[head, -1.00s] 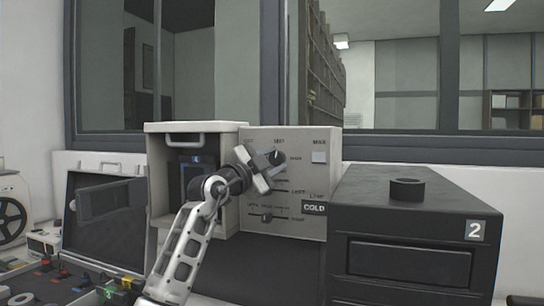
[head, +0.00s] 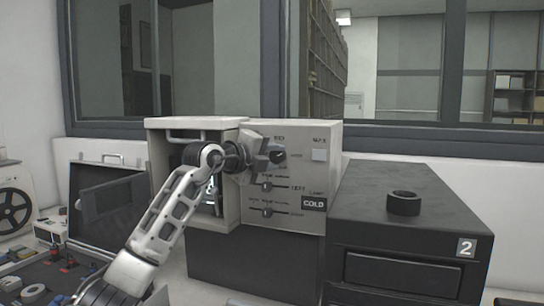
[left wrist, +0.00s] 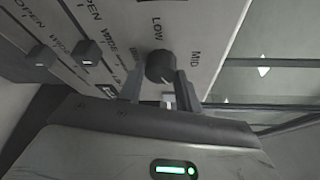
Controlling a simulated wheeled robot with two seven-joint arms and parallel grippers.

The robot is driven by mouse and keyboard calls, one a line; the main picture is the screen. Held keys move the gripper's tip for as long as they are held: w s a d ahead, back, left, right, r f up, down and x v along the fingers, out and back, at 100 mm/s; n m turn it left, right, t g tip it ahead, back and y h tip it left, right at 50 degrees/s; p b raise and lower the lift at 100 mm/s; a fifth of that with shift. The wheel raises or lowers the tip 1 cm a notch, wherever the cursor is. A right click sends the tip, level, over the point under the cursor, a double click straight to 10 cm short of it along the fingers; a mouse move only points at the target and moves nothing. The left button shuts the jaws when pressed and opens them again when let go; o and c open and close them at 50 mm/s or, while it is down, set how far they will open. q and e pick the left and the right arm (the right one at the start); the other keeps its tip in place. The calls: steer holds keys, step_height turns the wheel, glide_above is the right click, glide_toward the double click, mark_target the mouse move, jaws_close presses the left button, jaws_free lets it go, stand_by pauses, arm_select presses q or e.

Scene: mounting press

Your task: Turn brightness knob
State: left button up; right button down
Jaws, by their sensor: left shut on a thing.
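The brightness knob (head: 279,156) is a dark round knob at the top of the grey control panel (head: 300,228), partly hidden by my left gripper (head: 268,153). In the left wrist view the knob (left wrist: 160,66) sits between the two fingers of my left gripper (left wrist: 158,84), with the printed words LOW and MID beside it. The gripper is shut on the knob, reaching it from the left. My right gripper is not in view.
Two sliders (head: 267,187) are below the knob, beside a COLD sign (head: 314,204). An open-fronted box (head: 232,208) adjoins the panel on the left. A black unit marked 2 (head: 425,225) stands at the right, with a dark ring (head: 403,203) on top.

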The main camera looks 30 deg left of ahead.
arm_select(q)
steer(key=shift+r+m+g+y, duration=0.15)
steer(key=shift+m+g+y, duration=0.35)
steer(key=shift+m, duration=0.8)
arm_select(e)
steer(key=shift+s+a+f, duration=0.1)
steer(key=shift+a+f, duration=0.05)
arm_select(q)
steer(key=o, duration=1)
steer(key=shift+s+b, duration=0.3)
steer(key=b+v, duration=0.5)
steer(key=v, duration=1)
steer(key=shift+s+r, duration=0.15)
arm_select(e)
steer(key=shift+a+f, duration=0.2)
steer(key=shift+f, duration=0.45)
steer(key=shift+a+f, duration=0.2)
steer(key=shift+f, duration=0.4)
